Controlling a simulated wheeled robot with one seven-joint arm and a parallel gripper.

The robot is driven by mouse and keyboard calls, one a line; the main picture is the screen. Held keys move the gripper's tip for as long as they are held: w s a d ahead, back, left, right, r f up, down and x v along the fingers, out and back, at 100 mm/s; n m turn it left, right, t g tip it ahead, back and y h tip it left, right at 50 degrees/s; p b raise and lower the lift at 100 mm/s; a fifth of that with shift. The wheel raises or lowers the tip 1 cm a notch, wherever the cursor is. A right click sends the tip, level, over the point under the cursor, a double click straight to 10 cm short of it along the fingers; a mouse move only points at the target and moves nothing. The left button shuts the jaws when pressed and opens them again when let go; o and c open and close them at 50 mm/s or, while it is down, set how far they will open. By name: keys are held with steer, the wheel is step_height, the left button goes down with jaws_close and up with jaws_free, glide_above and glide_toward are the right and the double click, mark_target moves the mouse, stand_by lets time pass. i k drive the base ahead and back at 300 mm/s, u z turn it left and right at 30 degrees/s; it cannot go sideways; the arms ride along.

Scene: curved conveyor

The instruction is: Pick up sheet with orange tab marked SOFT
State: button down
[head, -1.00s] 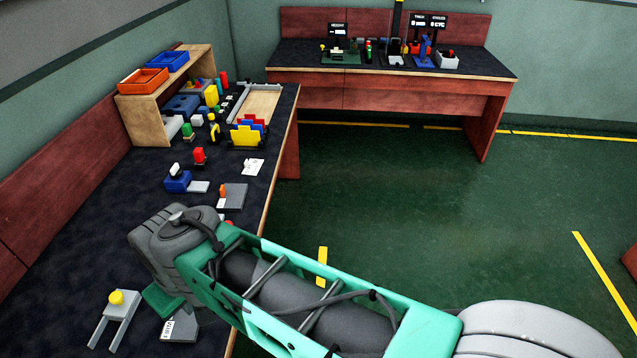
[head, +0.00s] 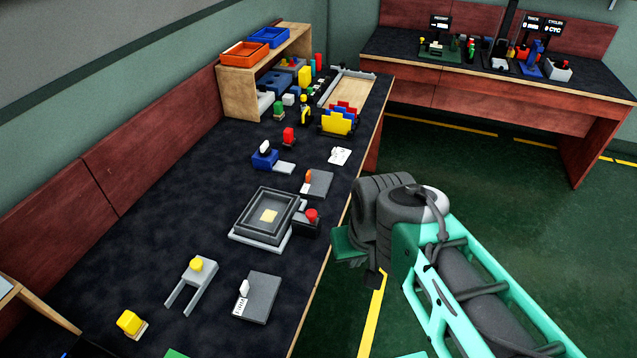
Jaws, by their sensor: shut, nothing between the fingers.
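A flat grey sheet or plate (head: 320,183) with an orange tab (head: 309,176) lies on the dark bench, near its right edge. Any lettering on the tab is too small to read. My gripper (head: 375,279) points down beyond the bench's right edge, below and to the right of the orange-tabbed sheet and apart from it. It is mostly hidden by my wrist; only a small dark end shows, shut and empty. Another grey plate (head: 262,298) with a white, lettered tab lies nearer the front.
A grey tray (head: 250,228) and a red button (head: 311,216) sit just in front of the orange-tabbed sheet. Bare bench is at left. A second bench (head: 480,85) stands behind.

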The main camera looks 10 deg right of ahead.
mark_target(316, 185)
steer(key=z, duration=0.9)
steer(key=i, duration=1.95)
steer(key=u, duration=4.9)
